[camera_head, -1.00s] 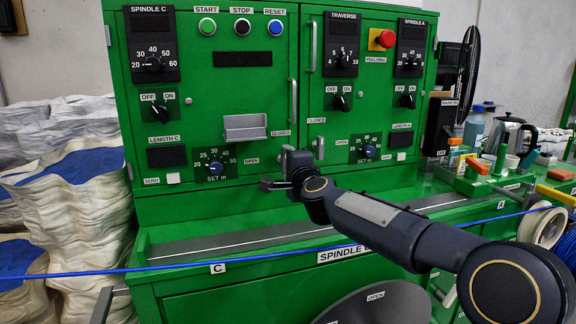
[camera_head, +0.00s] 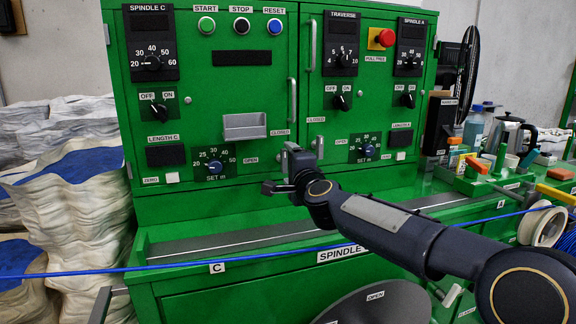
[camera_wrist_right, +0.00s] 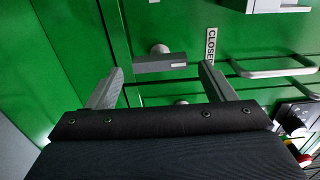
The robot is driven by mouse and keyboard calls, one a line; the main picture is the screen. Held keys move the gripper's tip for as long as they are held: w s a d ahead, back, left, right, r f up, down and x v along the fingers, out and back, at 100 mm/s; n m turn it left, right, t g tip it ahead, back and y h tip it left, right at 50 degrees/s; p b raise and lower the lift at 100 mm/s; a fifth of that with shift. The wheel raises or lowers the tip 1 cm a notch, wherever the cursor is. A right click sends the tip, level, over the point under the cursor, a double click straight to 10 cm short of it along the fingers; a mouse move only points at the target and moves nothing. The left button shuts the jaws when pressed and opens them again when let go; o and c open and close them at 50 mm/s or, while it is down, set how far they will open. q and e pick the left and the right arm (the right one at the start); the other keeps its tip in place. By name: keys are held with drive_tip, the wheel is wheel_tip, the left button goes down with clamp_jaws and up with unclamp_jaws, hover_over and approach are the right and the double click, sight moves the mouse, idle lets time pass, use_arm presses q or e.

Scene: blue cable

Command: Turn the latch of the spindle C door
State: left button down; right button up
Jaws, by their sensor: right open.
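The spindle C door (camera_head: 200,90) is the left green door of the cabinet, with its CLOSED label (camera_head: 280,132) and OPEN label (camera_head: 251,160) near its right edge. Its latch is a grey bar on a round pivot (camera_wrist_right: 160,63) in the right wrist view, lying in line toward the CLOSED label. My right gripper (camera_head: 277,171) is at the door's lower right corner and hides most of the latch in the head view. In the wrist view the right gripper (camera_wrist_right: 162,76) is open, one finger toward each end of the bar, with gaps at both ends. My left gripper is not in view.
A second latch (camera_head: 318,146) sits close by on the right-hand door. Upright door handles (camera_head: 293,100) stand out above. A small grey tray (camera_head: 244,127) juts from the spindle C door.

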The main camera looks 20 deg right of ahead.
drive_tip(key=s, duration=0.5)
drive_tip(key=shift+s, duration=0.4)
drive_tip(key=shift+d, duration=0.1)
drive_tip(key=s+f+n+g+y, duration=0.1)
drive_tip(key=s+f+n+g, duration=0.35)
drive_tip(key=s+f, duration=0.65)
drive_tip(key=s+f+n+g+y, duration=0.1)
drive_tip(key=s+f+n+g, duration=0.45)
drive_tip(key=s, duration=0.95)
drive_tip(key=s+f+n+g+y, duration=0.1)
drive_tip(key=s+f+n+g, duration=0.1)
drive_tip(key=s+f+n, duration=0.65)
drive_tip(key=s+r+m+p, duration=0.2)
drive_tip(key=s+r+p, duration=0.1)
drive_tip(key=r+p, duration=1.1)
drive_tip(key=shift+s+r+p, duration=0.2)
drive_tip(key=shift+r+p, duration=0.1)
drive_tip(key=shift+p, duration=0.4)
